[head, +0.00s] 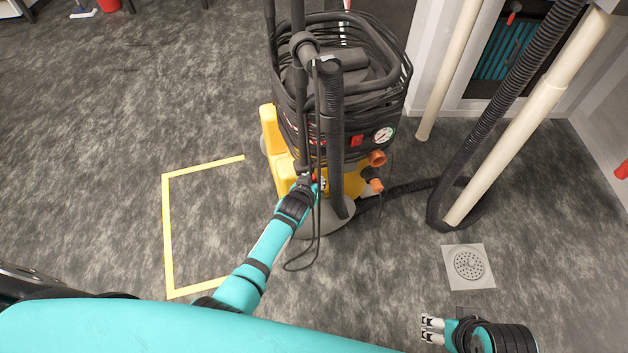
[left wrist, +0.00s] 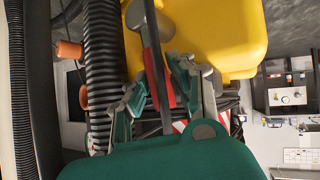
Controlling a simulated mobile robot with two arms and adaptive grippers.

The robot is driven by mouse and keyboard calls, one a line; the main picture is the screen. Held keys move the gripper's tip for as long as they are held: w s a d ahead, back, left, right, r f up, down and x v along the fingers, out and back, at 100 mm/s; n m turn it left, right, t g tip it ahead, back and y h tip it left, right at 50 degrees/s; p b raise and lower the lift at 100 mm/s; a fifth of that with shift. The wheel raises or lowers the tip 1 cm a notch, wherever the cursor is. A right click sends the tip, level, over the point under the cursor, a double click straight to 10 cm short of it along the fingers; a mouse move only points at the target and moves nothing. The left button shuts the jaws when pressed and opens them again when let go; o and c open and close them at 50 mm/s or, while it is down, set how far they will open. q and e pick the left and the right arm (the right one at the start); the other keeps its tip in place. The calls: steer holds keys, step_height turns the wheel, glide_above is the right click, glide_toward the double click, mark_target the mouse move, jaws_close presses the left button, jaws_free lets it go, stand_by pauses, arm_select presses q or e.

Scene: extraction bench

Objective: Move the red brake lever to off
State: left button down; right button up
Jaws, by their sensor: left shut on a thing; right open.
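The red brake lever (left wrist: 153,76) is low on the yellow-based extraction machine (head: 270,135). My left gripper (head: 312,184) reaches in at the machine's lower front. In the left wrist view its fingers (left wrist: 160,82) are closed around the red lever, which lies between them beside a dark rod. In the head view the lever is mostly hidden by the gripper and the hoses, so I cannot tell its exact angle. My right gripper (head: 431,329) is open and empty above the floor at the lower right.
A coiled black hose and cable (head: 400,90) wrap the machine's upper body. A ribbed hose (head: 337,130) hangs close to the left gripper. Orange caps (head: 377,158) stick out at the right. A yellow floor outline (head: 167,230) and clear floor lie to the left; a drain (head: 468,265) is at right.

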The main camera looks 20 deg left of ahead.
arm_select(q)
steer(key=shift+d+r, duration=0.1)
steer(key=shift+d, duration=0.05)
steer(key=c, duration=1.2)
jaws_free()
steer(key=shift+o, duration=0.6)
steer(key=shift+s, duration=0.25)
steer(key=v, duration=1.1)
steer(key=shift+s+r, duration=0.2)
steer(key=shift+r, duration=0.05)
